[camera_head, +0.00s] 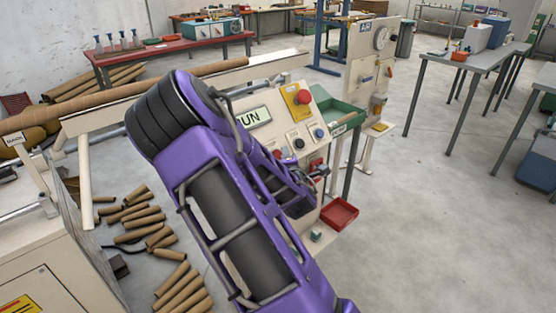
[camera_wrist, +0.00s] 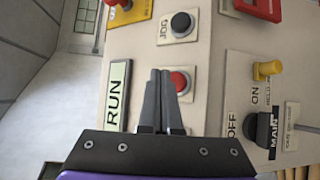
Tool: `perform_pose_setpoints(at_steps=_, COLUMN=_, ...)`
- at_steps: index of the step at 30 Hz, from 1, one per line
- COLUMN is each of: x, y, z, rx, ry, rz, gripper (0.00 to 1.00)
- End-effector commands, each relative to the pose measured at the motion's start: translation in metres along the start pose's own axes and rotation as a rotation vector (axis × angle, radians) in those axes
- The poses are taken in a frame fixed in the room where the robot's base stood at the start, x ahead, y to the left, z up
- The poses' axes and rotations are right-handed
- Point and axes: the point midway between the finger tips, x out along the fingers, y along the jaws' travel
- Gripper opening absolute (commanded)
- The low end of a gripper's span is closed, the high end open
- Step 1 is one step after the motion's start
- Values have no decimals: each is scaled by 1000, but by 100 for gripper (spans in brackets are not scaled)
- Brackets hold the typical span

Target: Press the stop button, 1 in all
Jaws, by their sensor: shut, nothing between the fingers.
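A red round push button (camera_wrist: 180,82) sits on a pale plate of the control panel (camera_wrist: 215,60). Its label is hidden behind the fingers in the wrist view. The same button (camera_head: 278,154) shows partly beside my purple arm in the head view. My gripper (camera_wrist: 161,74) is shut and empty. In the wrist view its fingertips overlap the button's left edge. I cannot tell whether they touch the panel. The display (camera_wrist: 115,95) reads RUN, and it shows in the head view (camera_head: 253,117) as well.
A black JOG button (camera_wrist: 180,22) is next to the red one. A red mushroom button on yellow (camera_head: 302,97) stands above.

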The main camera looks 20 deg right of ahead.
Motion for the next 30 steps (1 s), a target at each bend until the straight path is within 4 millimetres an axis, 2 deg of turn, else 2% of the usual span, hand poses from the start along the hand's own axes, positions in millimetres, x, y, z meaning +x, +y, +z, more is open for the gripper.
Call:
perform_pose_setpoints(at_steps=7, x=9, y=-7, z=-7, rx=0, ry=0, rz=0, gripper=0)
perform_pose_setpoints(at_steps=30, x=9, y=-7, z=-7, rx=0, ry=0, rz=-1, gripper=0)
